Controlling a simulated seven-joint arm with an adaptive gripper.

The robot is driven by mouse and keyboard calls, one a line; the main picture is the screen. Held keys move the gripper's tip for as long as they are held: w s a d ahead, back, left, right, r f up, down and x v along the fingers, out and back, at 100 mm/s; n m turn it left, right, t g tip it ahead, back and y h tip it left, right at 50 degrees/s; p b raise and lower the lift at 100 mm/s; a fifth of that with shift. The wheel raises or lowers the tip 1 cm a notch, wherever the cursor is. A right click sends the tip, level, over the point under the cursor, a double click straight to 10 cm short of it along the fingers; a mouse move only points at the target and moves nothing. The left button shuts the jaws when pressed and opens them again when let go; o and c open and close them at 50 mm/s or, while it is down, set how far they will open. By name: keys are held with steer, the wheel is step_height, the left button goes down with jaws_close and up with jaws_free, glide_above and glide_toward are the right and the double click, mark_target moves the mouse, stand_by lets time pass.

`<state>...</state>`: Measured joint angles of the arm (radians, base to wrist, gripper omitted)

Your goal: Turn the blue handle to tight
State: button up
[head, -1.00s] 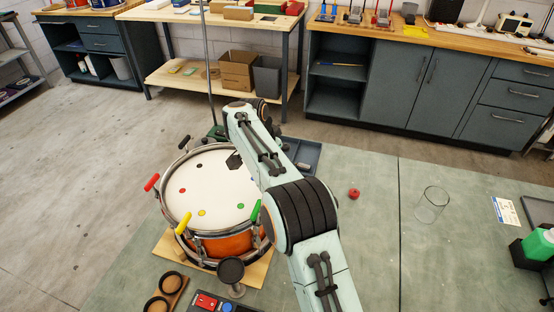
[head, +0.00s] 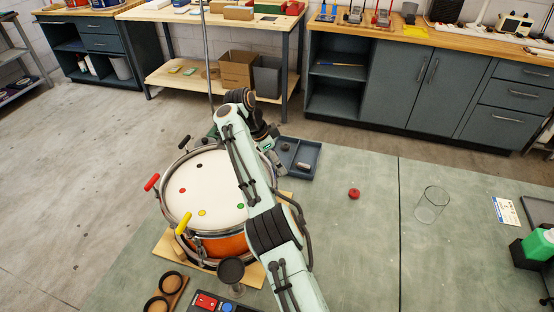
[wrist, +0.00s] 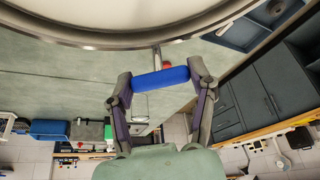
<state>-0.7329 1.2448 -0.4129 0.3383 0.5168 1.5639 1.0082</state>
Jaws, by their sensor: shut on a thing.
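The blue handle (wrist: 160,79) is a short bar near the middle of the wrist view, just outside the drum's metal rim (wrist: 110,46). A metal rod runs from it toward the rim. My gripper (wrist: 161,84) has one finger at each end of the blue bar and is shut on it. In the head view the drum (head: 225,246) has a white skin and an orange shell. Its red handle (head: 151,182), yellow handle (head: 183,222) and black handle (head: 184,142) show around the rim. My arm hides the blue handle and the rim's right side there.
A grey-blue tray (head: 310,160) lies behind my arm, right of the drum. A red knob (head: 353,194) and a clear glass (head: 432,205) stand on the green bench top. A black round pad on a stand (head: 230,270) is in front of the drum. The bench's middle right is mostly clear.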

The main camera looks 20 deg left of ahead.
steer(key=shift+f, duration=0.2)
steer(key=o, duration=1.2)
steer(key=shift+c, duration=0.2)
steer(key=shift+r, duration=0.1)
steer(key=shift+r+n, duration=0.1)
steer(key=shift+n, duration=0.2)
